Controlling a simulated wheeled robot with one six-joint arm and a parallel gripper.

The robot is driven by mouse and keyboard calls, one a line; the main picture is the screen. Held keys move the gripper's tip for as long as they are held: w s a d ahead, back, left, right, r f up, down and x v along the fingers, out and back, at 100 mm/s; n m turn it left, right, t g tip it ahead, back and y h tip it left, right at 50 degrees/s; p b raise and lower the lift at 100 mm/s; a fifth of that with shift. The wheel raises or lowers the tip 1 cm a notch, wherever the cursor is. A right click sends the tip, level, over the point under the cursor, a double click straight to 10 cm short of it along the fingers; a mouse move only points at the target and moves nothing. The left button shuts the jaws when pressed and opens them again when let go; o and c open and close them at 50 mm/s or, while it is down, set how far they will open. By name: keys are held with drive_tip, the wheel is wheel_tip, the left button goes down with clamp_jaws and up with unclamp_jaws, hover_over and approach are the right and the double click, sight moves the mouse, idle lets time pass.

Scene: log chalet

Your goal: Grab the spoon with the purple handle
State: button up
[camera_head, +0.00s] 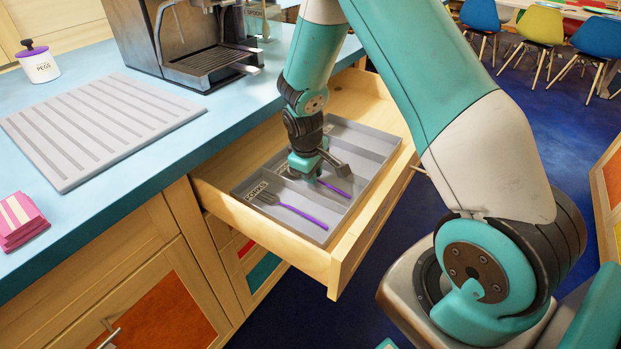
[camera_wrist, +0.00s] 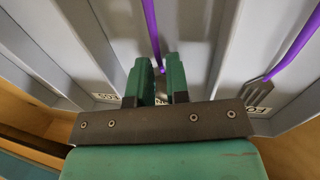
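A utensil with a purple handle (camera_head: 333,188) lies in the second compartment of a grey cutlery tray (camera_head: 379,147) in the open drawer. Its metal end is hidden behind my gripper, so I cannot see a spoon bowl. My gripper (camera_head: 305,176) points down into that compartment, right at the utensil. In the wrist view the purple handle (camera_wrist: 151,30) runs between the two green fingertips of my gripper (camera_wrist: 160,62). A narrow gap shows between the fingers; whether they touch the handle is unclear. A purple-handled fork (camera_head: 300,215) lies in the front compartment, beside my gripper.
The drawer's wooden walls (camera_head: 335,258) and the tray's dividers stand close around my gripper. The tray's rear compartments look empty. On the blue counter (camera_head: 190,165) are a ribbed grey board (camera_head: 100,125), a coffee machine (camera_head: 185,45), a white jar (camera_head: 38,66) and pink packets (camera_head: 20,221).

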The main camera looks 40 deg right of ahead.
drive_tip(key=shift+d+f, duration=0.1)
drive_tip(key=shift+f, duration=0.3)
clamp_jaws()
drive_tip(key=shift+r, duration=0.15)
